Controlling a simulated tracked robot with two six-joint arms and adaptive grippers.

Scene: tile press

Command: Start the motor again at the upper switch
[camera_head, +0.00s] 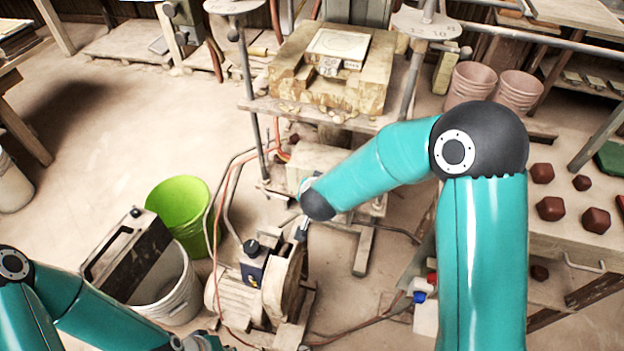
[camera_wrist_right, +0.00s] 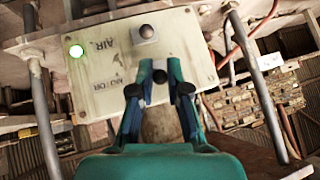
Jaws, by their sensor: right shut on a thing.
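A green lamp (camera_wrist_right: 76,50) glows near the panel's left edge. My right gripper (camera_wrist_right: 160,76) is at the panel, its fingertips closed around a small dark switch (camera_wrist_right: 160,75) that they mostly hide. The lettering beside it is too small to read surely.
The press table (camera_head: 275,104) bears a wooden mould above the box. A motor with a pump (camera_head: 240,295) and loose hoses stands below it. A green bucket (camera_head: 178,205) and a white bucket (camera_head: 178,305) stand to the left. The floor at far left is mostly clear.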

